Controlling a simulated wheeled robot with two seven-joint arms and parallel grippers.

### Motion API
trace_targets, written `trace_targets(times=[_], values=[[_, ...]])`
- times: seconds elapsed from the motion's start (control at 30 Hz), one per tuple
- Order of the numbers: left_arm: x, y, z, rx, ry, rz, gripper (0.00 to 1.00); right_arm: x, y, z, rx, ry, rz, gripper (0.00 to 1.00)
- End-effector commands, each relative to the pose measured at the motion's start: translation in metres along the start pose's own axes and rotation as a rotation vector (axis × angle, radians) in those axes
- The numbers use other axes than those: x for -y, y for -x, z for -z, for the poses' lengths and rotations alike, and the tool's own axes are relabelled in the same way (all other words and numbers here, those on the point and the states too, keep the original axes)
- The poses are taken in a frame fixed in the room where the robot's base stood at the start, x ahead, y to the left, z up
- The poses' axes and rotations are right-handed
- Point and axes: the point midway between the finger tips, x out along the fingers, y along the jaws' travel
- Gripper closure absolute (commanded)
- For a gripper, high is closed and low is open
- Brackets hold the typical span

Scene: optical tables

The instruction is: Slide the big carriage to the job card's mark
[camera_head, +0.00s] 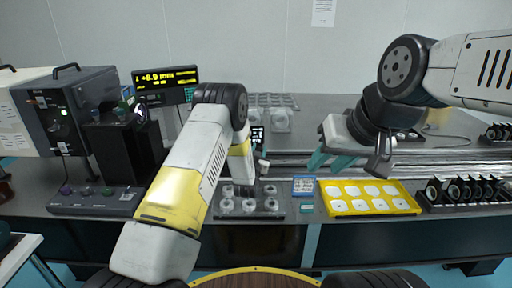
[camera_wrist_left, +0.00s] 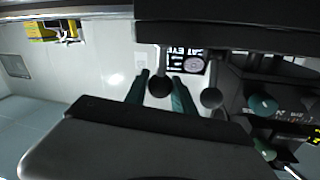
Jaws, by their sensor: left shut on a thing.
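The big carriage is mostly hidden behind my left arm in the head view; a black-and-white label (camera_head: 258,135) shows beside the wrist. In the left wrist view a label reading "CAT EYE" (camera_wrist_left: 190,61) sits beside a dark round knob (camera_wrist_left: 160,86). My left gripper (camera_wrist_left: 160,92) has its teal fingers on either side of this knob and is shut on it. A blue job card (camera_head: 304,186) lies at the front of the table; its text is too small to read. My right gripper (camera_head: 328,160) is open and empty above the rails.
Long metal rails (camera_head: 435,156) run across the table. A display (camera_head: 166,77) at the back left shows a yellow millimetre reading, about +6.9. A yellow tray (camera_head: 335,207) of white pieces, a rack of black optics (camera_head: 470,190) and a clear-part tray (camera_head: 248,214) line the front.

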Motion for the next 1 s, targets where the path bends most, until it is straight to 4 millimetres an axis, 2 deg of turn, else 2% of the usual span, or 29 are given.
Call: trace_targets(times=[0.03, 0.1, 0.5, 0.7, 0.97, 1.0], values=[[-0.02, -0.003, 0.006, -0.009, 0.005, -0.019, 1.0, 0.0, 0.0, 0.0, 0.0, 0.0, 0.0, 0.64], [-0.033, -0.005, 0.009, -0.01, 0.005, -0.021, 1.0, 0.0, 0.0, 0.0, 0.0, 0.0, 0.0, 0.64], [-0.096, -0.017, 0.021, -0.007, 0.003, -0.016, 1.0, 0.0, 0.0, 0.0, 0.0, 0.0, 0.0, 0.64], [-0.106, -0.019, 0.023, -0.007, 0.003, -0.013, 1.0, 0.0, 0.0, 0.0, 0.0, 0.0, 0.0, 0.64], [-0.105, -0.019, 0.023, -0.006, 0.003, -0.011, 1.0, 0.0, 0.0, 0.0, 0.0, 0.0, 0.0, 0.64], [-0.105, -0.019, 0.023, -0.006, 0.002, -0.01, 0.67, 0.0, 0.0, 0.0, 0.0, 0.0, 0.0, 0.64]])
